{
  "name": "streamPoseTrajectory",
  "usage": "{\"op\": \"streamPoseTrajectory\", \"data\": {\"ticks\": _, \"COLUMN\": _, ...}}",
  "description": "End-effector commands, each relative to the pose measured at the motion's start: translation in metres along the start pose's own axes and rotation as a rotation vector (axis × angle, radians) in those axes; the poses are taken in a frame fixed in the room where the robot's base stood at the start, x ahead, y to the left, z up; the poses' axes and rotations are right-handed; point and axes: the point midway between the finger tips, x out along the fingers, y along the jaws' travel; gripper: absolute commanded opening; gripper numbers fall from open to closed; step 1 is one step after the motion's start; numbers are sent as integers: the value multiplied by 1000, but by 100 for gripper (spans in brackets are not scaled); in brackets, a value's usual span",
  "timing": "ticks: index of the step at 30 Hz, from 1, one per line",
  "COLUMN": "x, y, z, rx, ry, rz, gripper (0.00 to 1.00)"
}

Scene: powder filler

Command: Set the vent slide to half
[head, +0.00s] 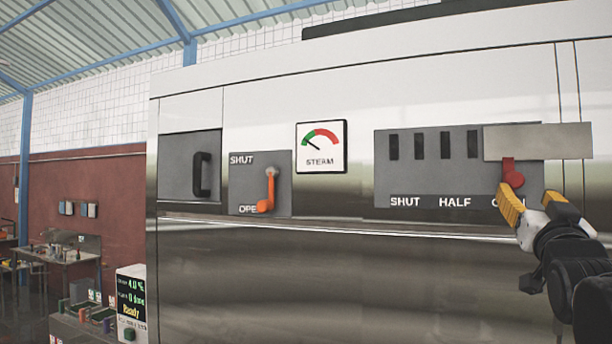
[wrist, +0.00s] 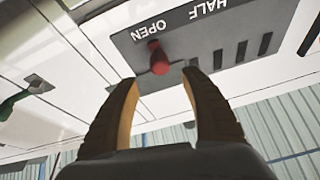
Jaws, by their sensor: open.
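The vent slide is a plain silver plate (head: 540,142) with a red knob (head: 513,176) hanging below it. It sits at the right end of a grey vent panel (head: 440,172) marked SHUT, HALF and OPEN, with the knob by OPEN. Several dark slots show uncovered to its left. My gripper (head: 527,194) is open, just below and in front of the knob. In the wrist view, the red knob (wrist: 159,58) appears just beyond the gap between my fingertips (wrist: 160,77). Nothing is held; I cannot tell whether a finger touches the knob.
Left of the vent panel are a steam gauge (head: 321,147), an orange-handled lever (head: 267,192) pointing down by OPEN, and a black door handle (head: 202,174). A ledge (head: 330,228) runs below the panels. The space before the vent panel's left part looks clear.

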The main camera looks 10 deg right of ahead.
Motion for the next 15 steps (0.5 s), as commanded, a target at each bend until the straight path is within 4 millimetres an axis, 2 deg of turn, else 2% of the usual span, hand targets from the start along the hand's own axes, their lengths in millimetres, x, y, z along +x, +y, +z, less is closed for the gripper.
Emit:
{"op": "streamPoseTrajectory", "data": {"ticks": 3, "x": 27, "y": -1, "z": -2, "rx": 1, "ry": -1, "rz": 0, "gripper": 54}}
{"op": "streamPoseTrajectory", "data": {"ticks": 9, "x": 62, "y": -1, "z": -2, "rx": 1, "ry": -1, "rz": 0, "gripper": 54}}
{"op": "streamPoseTrajectory", "data": {"ticks": 15, "x": 79, "y": 0, "z": 0, "rx": 1, "ry": -2, "rz": 0, "gripper": 54}}
